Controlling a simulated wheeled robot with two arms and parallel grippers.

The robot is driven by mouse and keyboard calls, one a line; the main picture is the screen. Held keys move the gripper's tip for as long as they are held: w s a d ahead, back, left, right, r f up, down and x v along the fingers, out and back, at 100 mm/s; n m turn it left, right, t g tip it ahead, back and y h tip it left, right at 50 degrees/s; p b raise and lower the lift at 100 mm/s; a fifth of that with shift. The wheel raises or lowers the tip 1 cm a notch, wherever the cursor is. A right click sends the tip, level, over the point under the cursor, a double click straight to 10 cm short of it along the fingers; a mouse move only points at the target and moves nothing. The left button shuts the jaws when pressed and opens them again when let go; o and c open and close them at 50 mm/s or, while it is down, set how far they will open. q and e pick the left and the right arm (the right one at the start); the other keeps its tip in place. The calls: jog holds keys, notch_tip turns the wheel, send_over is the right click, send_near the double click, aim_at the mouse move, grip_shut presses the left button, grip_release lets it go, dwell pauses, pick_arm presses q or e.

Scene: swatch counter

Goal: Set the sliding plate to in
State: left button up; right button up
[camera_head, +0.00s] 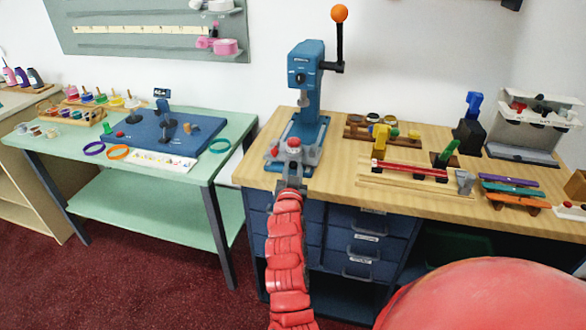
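A blue bench press (308,90) with an orange-knobbed lever stands at the left end of the wooden bench. On its base is a grey plate (310,157), which looks like the sliding plate, with a red knob (293,142) near its front. My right gripper (292,168) is at the front of the press base, just below the knob in the picture. It hides part of the plate's front. I cannot tell whether its fingers touch the knob or are open or shut. My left gripper is not in view.
The wooden bench (340,185) carries a rail with a red strip (410,170), a spool tray (380,132) and coloured bars (510,180) to the right. A green table (225,130) with a blue board (150,130) stands left, across a gap.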

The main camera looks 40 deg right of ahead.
grip_shut()
dwell(1.0)
